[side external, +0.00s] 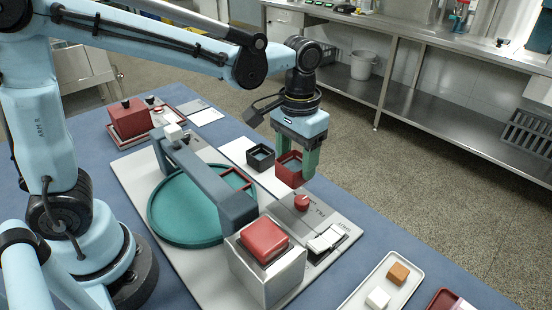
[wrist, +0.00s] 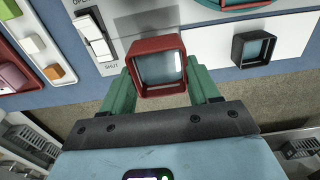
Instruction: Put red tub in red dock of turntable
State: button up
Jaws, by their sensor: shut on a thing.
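The red tub (side external: 289,181) is an open square cup with a grey-blue inside. My gripper (side external: 293,160) is shut on it, green fingers on opposite sides, and holds it upright, seemingly above the bench, to the right of the turntable. In the wrist view the red tub (wrist: 160,45) sits between the fingers of my gripper (wrist: 160,75). The turntable (side external: 172,226) is a round teal disc with a raised rim. Its red dock (side external: 232,187), a square red outline, lies on the disc's right side, partly hidden behind the grey bar.
The grey bar (side external: 200,172) spans above the turntable. A black tub (side external: 260,165) stands on a white strip near my gripper. A red knob (side external: 302,202), a white switch (side external: 326,239) and a metal box with a red button (side external: 264,240) stand nearby. A white tray (side external: 365,292) holds blocks.

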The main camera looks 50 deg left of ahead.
jog(key=shift+s+d+r, duration=0.45)
jog(key=shift+d+r, duration=0.1)
jog(key=shift+d, duration=0.1)
jog(key=s+a+r, duration=0.1)
jog(key=s+a, duration=0.2)
jog(key=a, duration=0.5)
jog(key=s+a, duration=0.3)
jog(key=a, duration=0.4)
jog(key=shift+w+a+f, duration=0.1)
jog(key=shift+w+f, duration=0.05)
jog(key=shift+f, duration=4.7)
jog(key=o, duration=1.1)
jog(key=shift+f, duration=0.1)
jog(key=shift+o, duration=0.2)
